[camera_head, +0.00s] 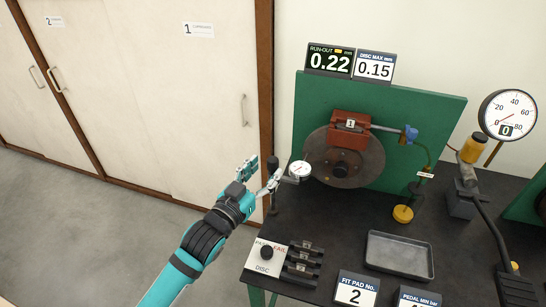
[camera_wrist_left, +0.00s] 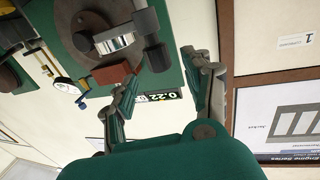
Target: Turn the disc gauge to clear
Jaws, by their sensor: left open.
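The disc gauge (camera_head: 299,170) is a small white dial on a dark post at the left edge of the brake disc (camera_head: 357,166). In the left wrist view, a silver round body with dark clamp parts (camera_wrist_left: 115,43) beside the disc seems to be this gauge. My left gripper (camera_head: 263,172) is open just left of the gauge and its post; contact cannot be told. In the left wrist view its fingers (camera_wrist_left: 162,72) are spread with nothing between them. My right gripper is in neither view.
A red caliper (camera_head: 349,126) sits over the disc before a green panel (camera_head: 440,115). Displays read run-out 0.22 (camera_head: 329,60) and disc max 0.15 (camera_head: 374,67). A pass/fail board (camera_head: 258,267), pads (camera_head: 304,256) and a grey tray (camera_head: 399,266) occupy the black table's front.

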